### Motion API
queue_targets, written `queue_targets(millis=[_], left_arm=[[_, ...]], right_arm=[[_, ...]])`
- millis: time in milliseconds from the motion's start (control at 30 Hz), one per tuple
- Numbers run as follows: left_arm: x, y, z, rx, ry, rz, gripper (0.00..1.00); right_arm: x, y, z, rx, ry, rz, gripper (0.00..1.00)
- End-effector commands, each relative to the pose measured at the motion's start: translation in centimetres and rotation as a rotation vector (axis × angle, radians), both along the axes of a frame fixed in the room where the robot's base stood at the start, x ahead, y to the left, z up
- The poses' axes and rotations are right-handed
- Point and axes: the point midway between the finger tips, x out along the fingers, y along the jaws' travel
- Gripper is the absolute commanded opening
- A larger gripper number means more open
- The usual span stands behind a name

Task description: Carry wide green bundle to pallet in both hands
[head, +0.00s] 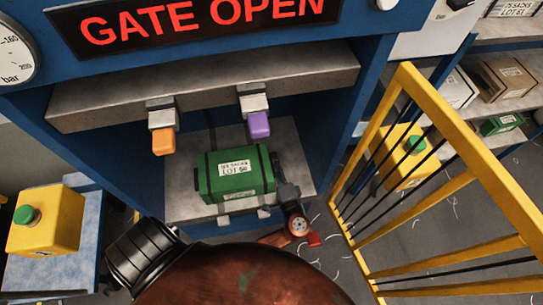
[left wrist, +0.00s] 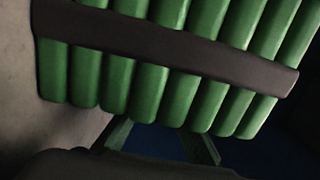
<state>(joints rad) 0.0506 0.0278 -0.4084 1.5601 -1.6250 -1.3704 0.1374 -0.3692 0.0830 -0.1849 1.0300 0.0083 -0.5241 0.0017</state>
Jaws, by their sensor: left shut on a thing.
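The wide green bundle (head: 222,184), with a white lot label and dark straps, lies on the grey lower ledge of the blue press. My left gripper (head: 283,188) is at the bundle's right front corner, shut on it; its fingertips are largely hidden. In the left wrist view the bundle's green rolls (left wrist: 146,85) and a dark strap fill the upper part, very close to the camera. My right gripper is not in view. I see no pallet that I can make out.
An orange block (head: 163,141) and a purple block (head: 259,124) hang above the ledge. A yellow barred gate (head: 455,150) stands at the right. Yellow button boxes (head: 47,222) flank the press. Shelves with boxes (head: 503,78) stand at the far right.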

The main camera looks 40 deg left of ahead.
Motion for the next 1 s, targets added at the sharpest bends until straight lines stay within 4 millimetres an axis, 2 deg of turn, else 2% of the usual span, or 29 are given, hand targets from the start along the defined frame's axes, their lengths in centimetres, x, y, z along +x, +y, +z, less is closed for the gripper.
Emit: queue_targets(millis=[300, 333, 600, 867, 1000], left_arm=[[-0.39, 0.21, -0.16, -0.002, 0.003, 0.008, 0.0], [-0.4, 0.24, -0.16, -0.002, 0.003, 0.009, 0.15], [-0.33, 0.21, -0.09, -0.001, 0.002, 0.008, 0.33], [-0.27, 0.09, -0.06, -0.001, 0.001, 0.006, 0.33], [-0.77, -0.65, -0.1, -0.002, 0.002, 0.005, 0.33]], right_arm=[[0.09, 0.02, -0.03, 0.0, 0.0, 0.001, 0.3], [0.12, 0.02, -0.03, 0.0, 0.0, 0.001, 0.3], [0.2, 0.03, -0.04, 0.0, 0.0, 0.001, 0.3], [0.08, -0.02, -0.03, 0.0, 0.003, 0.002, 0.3], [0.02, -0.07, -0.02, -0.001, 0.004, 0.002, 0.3]])
